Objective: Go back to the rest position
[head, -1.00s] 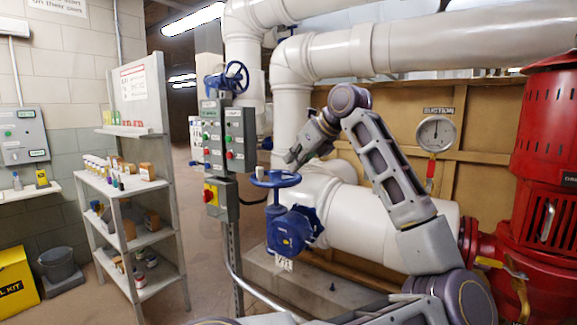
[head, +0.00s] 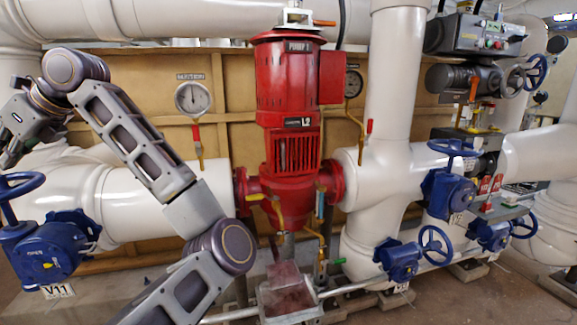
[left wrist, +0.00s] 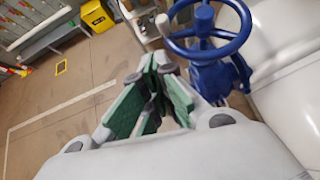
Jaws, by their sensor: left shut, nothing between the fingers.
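My left arm rises from the bottom of the head view, bends at the upper left and ends in my left gripper (head: 8,155) at the left edge, partly cut off. In the left wrist view the gripper (left wrist: 158,72) has green-padded fingers, which are shut and empty. A blue handwheel valve (head: 45,250), tagged V11, stands below the gripper in the head view. Its wheel (left wrist: 240,40) shows just beyond and right of the fingers in the left wrist view, apart from them. My right gripper is in neither view.
A red pump (head: 290,90) stands in the middle, with a gauge (head: 193,98) left of it. Thick white pipes (head: 390,90) and several blue valves (head: 447,195) fill the right. The left wrist view shows open floor (left wrist: 60,110) and a yellow box (left wrist: 96,16).

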